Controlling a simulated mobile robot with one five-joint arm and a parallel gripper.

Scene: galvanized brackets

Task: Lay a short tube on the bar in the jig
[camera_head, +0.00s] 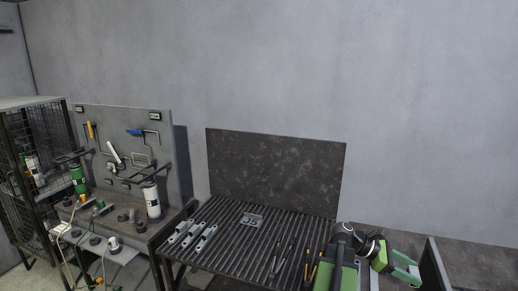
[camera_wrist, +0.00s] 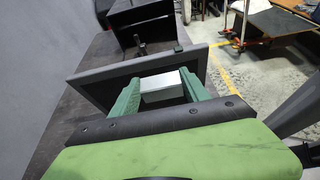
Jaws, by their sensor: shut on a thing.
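My gripper (camera_wrist: 160,80) has two green fingers and is shut on a pale grey metal piece (camera_wrist: 163,90), which looks like the short tube. The piece sits between both fingers, and only part of its faces shows. In the head view my gripper (camera_head: 404,268) is at the lower right, right of the slatted table, and the held piece cannot be made out there. A small light grey fixture (camera_head: 252,219) lies on the slatted table; I cannot tell whether it is the jig, and no bar is clear on it.
The slatted table (camera_head: 225,250) has a dark back panel (camera_head: 276,170). Several grey metal brackets (camera_head: 206,238) lie at its left. A dark rimmed tray (camera_wrist: 80,87) is just beyond my fingers. A tool bench with a pegboard (camera_head: 125,125) and a wire cage (camera_head: 40,140) stand at the left.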

